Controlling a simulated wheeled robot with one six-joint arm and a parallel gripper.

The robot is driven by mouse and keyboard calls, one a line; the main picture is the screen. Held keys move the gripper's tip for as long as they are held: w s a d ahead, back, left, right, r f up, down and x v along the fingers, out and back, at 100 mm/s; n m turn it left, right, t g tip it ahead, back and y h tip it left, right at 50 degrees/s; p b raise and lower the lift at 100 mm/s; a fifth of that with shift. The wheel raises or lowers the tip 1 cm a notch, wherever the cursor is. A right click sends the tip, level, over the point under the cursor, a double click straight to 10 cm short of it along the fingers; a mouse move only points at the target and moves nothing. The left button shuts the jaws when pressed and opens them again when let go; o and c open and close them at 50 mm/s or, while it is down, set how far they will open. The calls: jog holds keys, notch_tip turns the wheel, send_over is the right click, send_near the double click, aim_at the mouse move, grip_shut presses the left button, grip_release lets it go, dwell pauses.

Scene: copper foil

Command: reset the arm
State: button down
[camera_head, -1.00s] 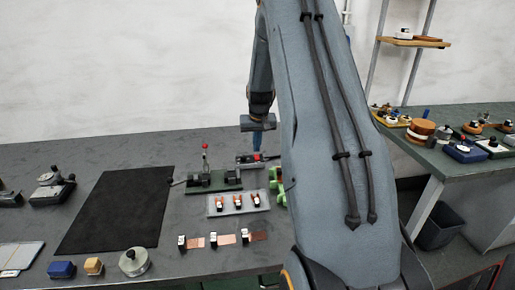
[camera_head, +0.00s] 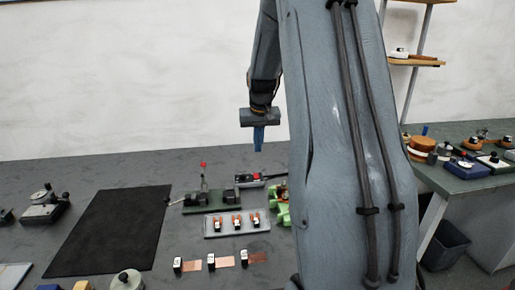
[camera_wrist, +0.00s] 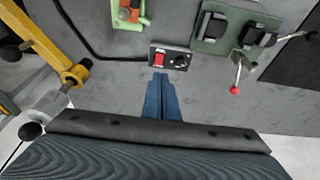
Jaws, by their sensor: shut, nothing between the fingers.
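My gripper (camera_head: 258,138) hangs above the back part of the grey workbench, pointing down, with the white wall behind it. Its blue fingers are together with nothing between them, and they also show in the wrist view (camera_wrist: 161,98). In the wrist view a small dark box with a red switch (camera_wrist: 170,58) lies just beyond the fingertips in the picture, lower down on the bench. My arm covers the middle right of the head view and hides part of the bench.
A green fixture with a red-knobbed lever (camera_head: 208,197), a grey tray (camera_head: 213,229) with orange-and-black pieces, and copper foil strips (camera_head: 225,261) are on the bench. A black mat (camera_head: 110,230) lies left. A yellow-framed tool (camera_wrist: 50,45) stands left in the wrist view.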

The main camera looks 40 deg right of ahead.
dwell(0.4)
jog(key=s+a+f+n+y, duration=0.1)
jog(key=s+a, duration=0.4)
jog(key=a, duration=0.4)
jog(key=s+a+f+n, duration=0.2)
jog(key=s+a, duration=0.2)
jog(key=a, duration=0.5)
jog(key=s+a+f+n+g, duration=0.2)
jog(key=s+a+f, duration=0.1)
jog(key=s+a, duration=1)
notch_tip(320, 180, up, 6)
jog(key=m+t+h+b, duration=0.1)
jog(key=m+t, duration=0.2)
jog(key=m, duration=0.2)
send_over(255, 174)
jog(key=s+a, duration=0.2)
jog(key=s, duration=0.3)
jog(key=p+x, duration=0.1)
jog(key=x, duration=0.3)
jog(key=p+x, duration=0.2)
jog(key=x, duration=0.3)
jog(key=p+x, duration=0.1)
jog(key=x, duration=0.3)
jog(key=shift+s+f+p, duration=0.2)
jog(key=shift+f+p, duration=0.1)
jog(key=shift+f, duration=0.15)
jog(key=shift+f, duration=0.1)
